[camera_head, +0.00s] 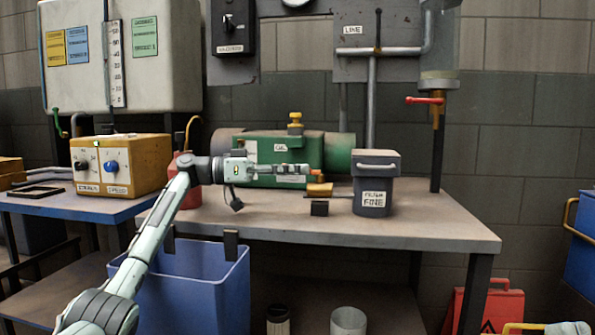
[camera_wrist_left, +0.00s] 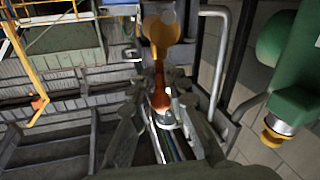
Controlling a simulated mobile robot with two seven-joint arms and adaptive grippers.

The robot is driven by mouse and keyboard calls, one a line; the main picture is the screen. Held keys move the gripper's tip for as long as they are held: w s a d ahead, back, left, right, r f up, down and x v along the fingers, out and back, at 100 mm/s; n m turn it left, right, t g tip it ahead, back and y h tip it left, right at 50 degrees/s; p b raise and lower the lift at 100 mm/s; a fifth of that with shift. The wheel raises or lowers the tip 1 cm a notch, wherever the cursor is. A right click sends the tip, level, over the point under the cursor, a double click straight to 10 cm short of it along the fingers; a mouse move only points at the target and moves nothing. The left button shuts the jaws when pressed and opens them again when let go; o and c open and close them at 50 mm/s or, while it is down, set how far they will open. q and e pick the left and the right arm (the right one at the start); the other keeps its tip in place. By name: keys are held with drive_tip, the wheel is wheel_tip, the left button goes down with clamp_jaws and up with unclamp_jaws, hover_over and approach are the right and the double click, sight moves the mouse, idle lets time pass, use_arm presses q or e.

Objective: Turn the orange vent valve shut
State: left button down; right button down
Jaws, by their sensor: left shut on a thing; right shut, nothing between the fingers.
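The orange vent valve (camera_head: 319,189) shows as a small orange handle at the front of the green machine, left of the grey filter canister. My left gripper (camera_head: 306,173) reaches in from the left, level, with its fingertips at this handle. In the left wrist view, the fingers (camera_wrist_left: 162,115) are shut on the orange valve handle (camera_wrist_left: 159,80), which lies between them. The fingers partly hide the handle, and its exact turn angle cannot be told. My right gripper is not in view.
The green machine (camera_head: 262,148) with a yellow cap (camera_head: 295,118) stands behind the gripper. The filter canister (camera_head: 374,190) is close on the right, and a small dark block (camera_head: 319,208) lies in front. The bench (camera_head: 430,228) is clear at right. A blue bin (camera_head: 190,290) stands below.

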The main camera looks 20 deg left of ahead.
use_arm(q)
drive_tip(key=c, duration=1.6)
unclamp_jaws()
drive_tip(key=shift+d, duration=0.1)
drive_tip(key=v, duration=1.2)
drive_tip(key=shift+c, duration=0.6)
